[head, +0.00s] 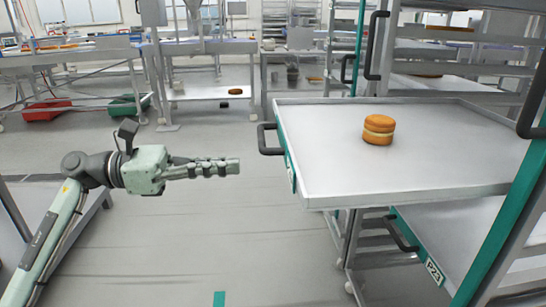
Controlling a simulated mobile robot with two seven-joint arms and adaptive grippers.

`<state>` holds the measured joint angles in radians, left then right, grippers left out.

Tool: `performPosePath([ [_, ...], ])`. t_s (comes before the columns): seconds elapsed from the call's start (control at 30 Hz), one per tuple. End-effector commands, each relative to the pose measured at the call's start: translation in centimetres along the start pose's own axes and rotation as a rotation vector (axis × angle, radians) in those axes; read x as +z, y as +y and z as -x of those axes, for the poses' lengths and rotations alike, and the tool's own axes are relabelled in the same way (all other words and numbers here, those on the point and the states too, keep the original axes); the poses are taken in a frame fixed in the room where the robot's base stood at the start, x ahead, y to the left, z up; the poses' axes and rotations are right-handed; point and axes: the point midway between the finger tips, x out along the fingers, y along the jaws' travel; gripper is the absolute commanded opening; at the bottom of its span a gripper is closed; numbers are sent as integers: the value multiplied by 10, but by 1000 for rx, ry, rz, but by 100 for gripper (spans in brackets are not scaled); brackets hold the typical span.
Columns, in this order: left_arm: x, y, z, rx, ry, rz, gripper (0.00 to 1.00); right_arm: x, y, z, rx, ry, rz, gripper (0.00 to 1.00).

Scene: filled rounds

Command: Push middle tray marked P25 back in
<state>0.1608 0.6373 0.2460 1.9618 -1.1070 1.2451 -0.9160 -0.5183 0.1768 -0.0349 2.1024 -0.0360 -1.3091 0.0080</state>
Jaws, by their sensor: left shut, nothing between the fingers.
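A metal tray (330,165) sticks out of the rack on the right, toward the aisle. It has a black handle (269,139) and a green strip on its left end; no label text is readable there. A round filled cake (378,130) stands on it. A lower tray (460,225) carries a label (434,271) reading P23. My left gripper (238,166) is shut and empty, pointing right, in the air left of the tray's end and apart from it. My right gripper is not in view.
The rack's green post (500,235) stands at the right. More trays sit higher in the rack. A red bin (46,110) and a green bin (128,104) are on the floor at the back left. The middle floor is clear.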

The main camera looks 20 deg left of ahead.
Motion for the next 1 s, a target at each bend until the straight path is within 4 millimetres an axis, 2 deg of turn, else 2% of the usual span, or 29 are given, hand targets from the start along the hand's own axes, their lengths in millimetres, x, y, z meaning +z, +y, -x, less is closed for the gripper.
performPosePath([
  [0.03,4,-1,-12,-4,-3,-1,0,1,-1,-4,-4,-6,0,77],
  [0.2,5,-1,-46,-3,-5,1,0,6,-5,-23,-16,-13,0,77],
  [0.4,3,0,-72,-1,-4,2,0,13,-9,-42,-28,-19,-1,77],
  [0.6,1,0,-81,0,-2,2,0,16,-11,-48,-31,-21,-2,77],
  [1.0,0,1,-81,0,-2,2,0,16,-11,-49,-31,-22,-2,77],
])
